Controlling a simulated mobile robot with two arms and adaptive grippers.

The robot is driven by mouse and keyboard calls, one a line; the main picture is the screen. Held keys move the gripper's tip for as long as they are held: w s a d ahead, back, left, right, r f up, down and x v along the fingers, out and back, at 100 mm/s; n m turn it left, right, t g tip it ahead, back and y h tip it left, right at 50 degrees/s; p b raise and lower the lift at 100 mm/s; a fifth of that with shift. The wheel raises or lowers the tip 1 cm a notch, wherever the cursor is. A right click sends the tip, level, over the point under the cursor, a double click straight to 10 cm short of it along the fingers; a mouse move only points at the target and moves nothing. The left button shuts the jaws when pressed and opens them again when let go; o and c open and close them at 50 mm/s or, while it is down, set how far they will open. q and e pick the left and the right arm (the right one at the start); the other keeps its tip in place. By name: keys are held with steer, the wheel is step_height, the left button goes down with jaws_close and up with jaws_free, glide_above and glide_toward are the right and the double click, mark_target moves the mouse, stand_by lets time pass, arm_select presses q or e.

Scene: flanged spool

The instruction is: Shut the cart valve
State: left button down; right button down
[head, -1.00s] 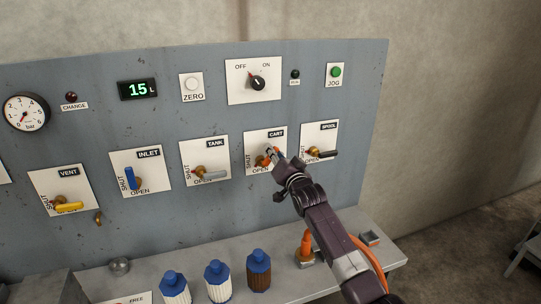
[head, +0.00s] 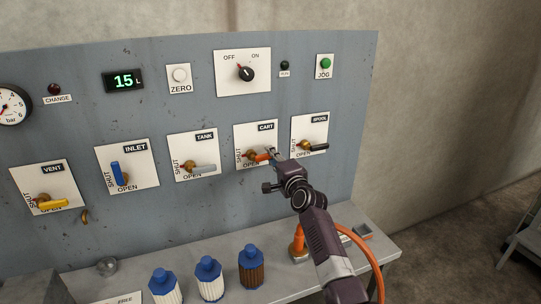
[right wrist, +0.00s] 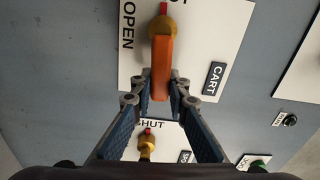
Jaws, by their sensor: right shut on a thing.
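The cart valve has an orange lever (head: 262,157) on a brass hub, on a white plate marked CART, SHUT and OPEN (head: 243,136). The lever points right, roughly level, along the side of the word OPEN. My right gripper (head: 275,156) is at the lever's outer end, reaching in from the lower right. In the right wrist view the orange lever (right wrist: 162,68) runs down from its brass hub between the fingertips of my right gripper (right wrist: 167,90), which is shut on it. My left gripper is not in view.
The tank lever (head: 205,168) is close on the left and the spool lever (head: 318,147) close on the right. The inlet lever (head: 117,173) stands upright. Blue-capped bottles (head: 209,280) and an orange fitting (head: 298,243) stand on the shelf below.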

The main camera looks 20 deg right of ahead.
steer(key=shift+f+m, duration=0.3)
steer(key=shift+m, duration=0.2)
steer(key=c, duration=1.8)
jaws_free()
steer(key=shift+c, duration=0.2)
steer(key=shift+s, duration=0.1)
steer(key=s, duration=1.1)
steer(key=shift+s+d, duration=0.25)
steer(key=shift+s, duration=0.15)
steer(key=shift+f, duration=0.1)
